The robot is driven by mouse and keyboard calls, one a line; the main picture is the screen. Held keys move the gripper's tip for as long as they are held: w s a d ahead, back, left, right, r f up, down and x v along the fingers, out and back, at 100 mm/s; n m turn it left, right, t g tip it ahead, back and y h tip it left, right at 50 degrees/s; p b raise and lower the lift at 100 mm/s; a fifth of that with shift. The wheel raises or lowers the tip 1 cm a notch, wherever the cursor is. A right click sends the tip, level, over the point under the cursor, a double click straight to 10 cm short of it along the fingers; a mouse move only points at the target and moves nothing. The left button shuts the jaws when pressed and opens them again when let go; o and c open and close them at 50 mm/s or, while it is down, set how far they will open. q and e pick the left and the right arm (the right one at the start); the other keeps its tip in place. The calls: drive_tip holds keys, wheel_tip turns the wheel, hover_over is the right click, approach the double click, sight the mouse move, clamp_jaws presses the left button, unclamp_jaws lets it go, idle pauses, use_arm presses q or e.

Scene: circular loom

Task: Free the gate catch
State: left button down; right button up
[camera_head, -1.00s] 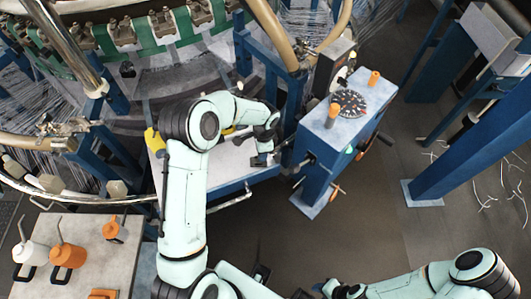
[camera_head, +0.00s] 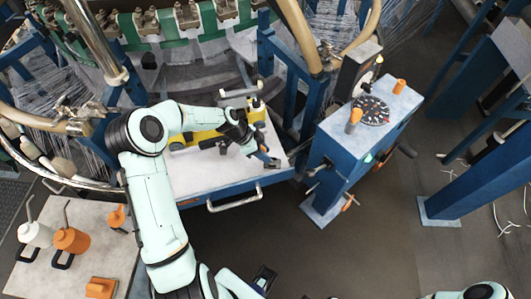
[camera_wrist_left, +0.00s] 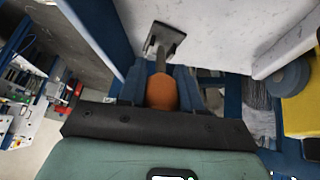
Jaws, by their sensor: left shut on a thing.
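My left gripper (camera_head: 262,153) reaches over the right front corner of the white-topped blue table. In the left wrist view it (camera_wrist_left: 161,95) is shut on an orange grip (camera_wrist_left: 162,91), with a finger on each side. A grey stem runs from the grip to a dark flat plate (camera_wrist_left: 163,40); this looks like the gate catch. The plate also shows at the table corner in the head view (camera_head: 272,164). Whether the plate is engaged or loose, I cannot tell. My right gripper is not clearly seen.
A yellow unit (camera_head: 205,139) stands on the white table (camera_head: 190,176), left of my gripper. A blue console (camera_head: 365,130) with a dial and orange knobs is close on the right. White and orange jugs (camera_head: 70,238) stand on a side table. The floor in front is clear.

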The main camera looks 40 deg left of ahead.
idle(0.4)
use_arm(q)
drive_tip(key=c, duration=0.8)
unclamp_jaws()
drive_tip(key=v, duration=1.3)
drive_tip(key=shift+s+a, duration=0.1)
drive_tip(key=shift+a, duration=0.15)
